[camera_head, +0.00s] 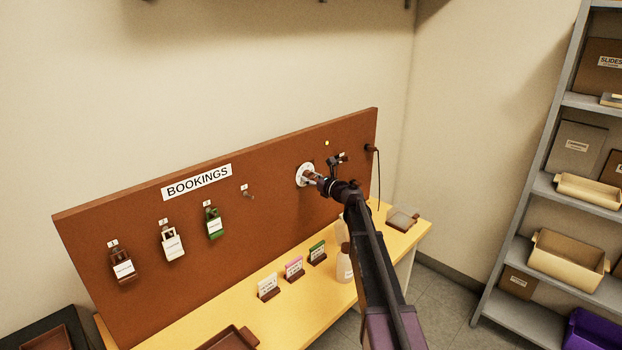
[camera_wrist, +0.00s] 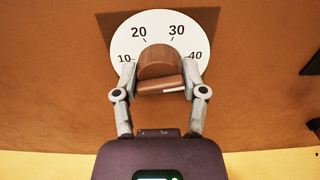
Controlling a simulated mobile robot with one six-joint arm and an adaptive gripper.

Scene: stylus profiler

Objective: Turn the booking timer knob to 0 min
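The booking timer is a white round dial (camera_wrist: 115,42) on the brown board, with 10, 20, 30 and 40 readable in the wrist view. Its brown knob (camera_wrist: 158,66) has a raised grip bar with a white mark near the right end, pointing right, below the 40. My gripper (camera_wrist: 159,72) has its fingers apart, one on each side of the knob. They are very close to the bar's ends; I cannot tell whether they touch. In the head view the dial (camera_head: 302,174) is partly hidden by my gripper (camera_head: 316,178). The 0 mark is not visible.
The bookings board (camera_head: 200,262) stands on the yellow table (camera_head: 398,246). Several tags hang on its left, including a green tag (camera_head: 213,224). A black fitting (camera_head: 336,160) sits right of the dial. Small card holders (camera_head: 293,270) and a bottle (camera_head: 344,266) stand below. Shelving (camera_head: 520,254) is at right.

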